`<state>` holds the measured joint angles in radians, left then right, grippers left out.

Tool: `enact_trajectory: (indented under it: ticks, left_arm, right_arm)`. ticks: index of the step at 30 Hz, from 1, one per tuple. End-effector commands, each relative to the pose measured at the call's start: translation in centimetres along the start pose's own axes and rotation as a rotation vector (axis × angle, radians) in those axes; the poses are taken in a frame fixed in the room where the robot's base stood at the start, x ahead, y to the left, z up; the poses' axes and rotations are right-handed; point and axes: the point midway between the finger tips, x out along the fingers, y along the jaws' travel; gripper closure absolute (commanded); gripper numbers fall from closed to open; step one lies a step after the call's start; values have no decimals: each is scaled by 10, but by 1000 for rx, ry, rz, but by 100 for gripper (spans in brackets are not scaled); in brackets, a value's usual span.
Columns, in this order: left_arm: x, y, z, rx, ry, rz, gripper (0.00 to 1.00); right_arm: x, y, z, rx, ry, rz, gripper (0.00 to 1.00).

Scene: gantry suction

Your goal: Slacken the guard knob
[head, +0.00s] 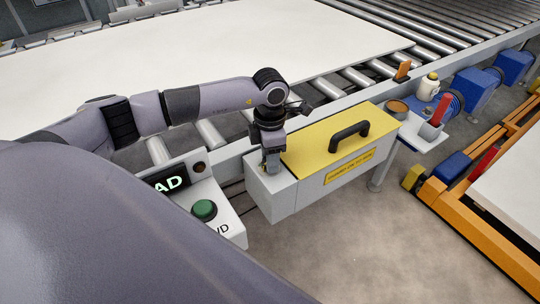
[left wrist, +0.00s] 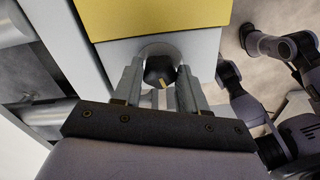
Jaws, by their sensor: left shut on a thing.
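The guard is a white box with a yellow lid (head: 318,143) and a black handle (head: 349,140), beside the roller conveyor. The guard knob (left wrist: 158,72) is dark with a small light mark, at the box's near end in the left wrist view. My left gripper (head: 271,168) points down onto that end of the box. In the left wrist view its two fingers (left wrist: 158,84) stand either side of the knob and are shut on it. In the head view the gripper hides the knob. My right gripper is not clearly visible.
A control box with a green button (head: 204,210) and a lit display (head: 168,183) stands close left of the guard. A large white sheet (head: 200,60) lies on the rollers. A small shelf (head: 424,133) with a cup and bottle is at right, near an orange frame (head: 460,210).

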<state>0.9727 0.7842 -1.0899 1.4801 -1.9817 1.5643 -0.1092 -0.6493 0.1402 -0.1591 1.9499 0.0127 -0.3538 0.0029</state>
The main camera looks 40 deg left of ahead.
Motion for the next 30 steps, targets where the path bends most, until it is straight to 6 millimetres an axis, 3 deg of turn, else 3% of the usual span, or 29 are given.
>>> enact_trajectory:
  ticks: [11, 12, 13, 14, 23, 30]
  left_arm:
    - [-1, 1, 0, -4, 1, 1, 89]
    - [-1, 1, 0, -4, 1, 1, 45]
    - [-1, 1, 0, -4, 0, 1, 36]
    - [-1, 1, 0, -4, 0, 1, 33]
    - [-2, 0, 0, -3, -1, 1, 33]
    - [-35, 1, 1, -3, -5, 4, 33]
  right_arm:
    - [0, 0, 0, 0, -1, 0, 100]
    - [0, 0, 0, 0, -1, 0, 100]
    - [0, 0, 0, 0, -1, 0, 100]
    - [0, 0, 0, 0, -1, 0, 100]
    - [0, 0, 1, 0, -2, 0, 100]
    - [2, 0, 3, 0, -2, 0, 100]
